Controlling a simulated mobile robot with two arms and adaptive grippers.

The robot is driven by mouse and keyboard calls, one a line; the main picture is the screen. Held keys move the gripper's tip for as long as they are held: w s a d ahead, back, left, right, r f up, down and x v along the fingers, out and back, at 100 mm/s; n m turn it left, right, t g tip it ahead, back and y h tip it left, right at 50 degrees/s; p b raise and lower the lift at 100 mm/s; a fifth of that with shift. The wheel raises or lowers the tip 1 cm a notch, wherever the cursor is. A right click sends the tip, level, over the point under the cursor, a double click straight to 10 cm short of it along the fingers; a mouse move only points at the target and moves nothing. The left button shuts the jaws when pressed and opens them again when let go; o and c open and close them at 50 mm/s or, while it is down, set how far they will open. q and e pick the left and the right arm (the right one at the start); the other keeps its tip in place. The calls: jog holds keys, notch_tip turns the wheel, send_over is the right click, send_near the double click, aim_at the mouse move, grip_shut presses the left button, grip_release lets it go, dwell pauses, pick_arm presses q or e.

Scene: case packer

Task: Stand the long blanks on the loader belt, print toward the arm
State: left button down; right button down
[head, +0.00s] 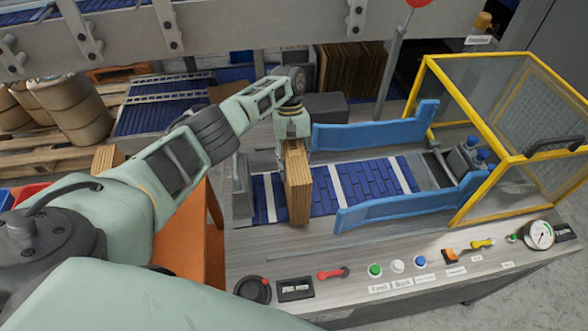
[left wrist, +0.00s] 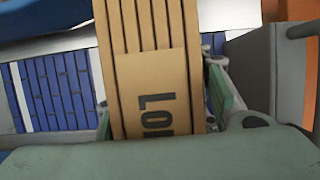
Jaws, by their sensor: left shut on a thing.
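My left gripper (head: 292,138) is shut on a bundle of tan cardboard blanks (head: 298,185), one finger on each side. The bundle is upright at the left end of the blue loader belt (head: 375,178); I cannot tell whether its bottom touches the belt. In the left wrist view the blanks (left wrist: 150,30) show several parallel edges and a plain panel with dark print reading "LO", partly cut off by the gripper. The belt also shows there on the left (left wrist: 55,90). My right gripper is not in view.
Blue guide rails (head: 375,132) (head: 400,203) flank the belt, which is clear right of the bundle. A yellow-framed guard cage (head: 505,140) stands at the right. Another tan bundle (head: 108,157) is by the orange table (head: 180,235). A button panel runs along the front.

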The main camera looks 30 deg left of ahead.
pick_arm(q)
notch_tip(320, 180, down, 2)
jog(key=shift+f+b, duration=0.2)
jog(key=shift+b, duration=0.2)
jog(key=c, duration=1)
grip_release()
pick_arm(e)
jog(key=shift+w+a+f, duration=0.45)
